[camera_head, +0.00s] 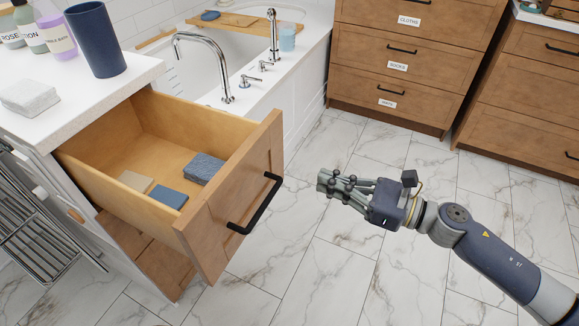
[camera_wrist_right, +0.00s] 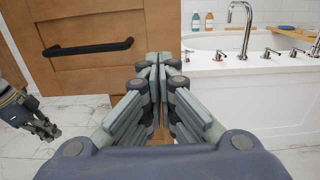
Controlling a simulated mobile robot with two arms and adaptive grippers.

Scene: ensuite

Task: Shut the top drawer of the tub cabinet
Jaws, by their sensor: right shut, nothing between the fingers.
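The top drawer (camera_head: 222,190) of the tub cabinet (camera_head: 75,95) is pulled well out, with its wooden front facing right and a black bar handle (camera_head: 255,204) on it. My right gripper (camera_head: 326,181) is shut and empty, to the right of the drawer front and apart from it. In the right wrist view the shut fingers (camera_wrist_right: 158,62) point toward the drawer front (camera_wrist_right: 90,25), whose handle (camera_wrist_right: 87,47) is left of the fingertips. In that view my left gripper (camera_wrist_right: 45,130) shows at the left edge, too small to read its jaws.
Inside the drawer are a dark blue block (camera_head: 204,168), a flat blue piece (camera_head: 169,197) and a beige piece (camera_head: 135,181). A blue cup (camera_head: 96,40) and bottles stand on the countertop. A bathtub (camera_head: 195,70) lies behind. Marble floor (camera_head: 300,240) is clear around my right gripper.

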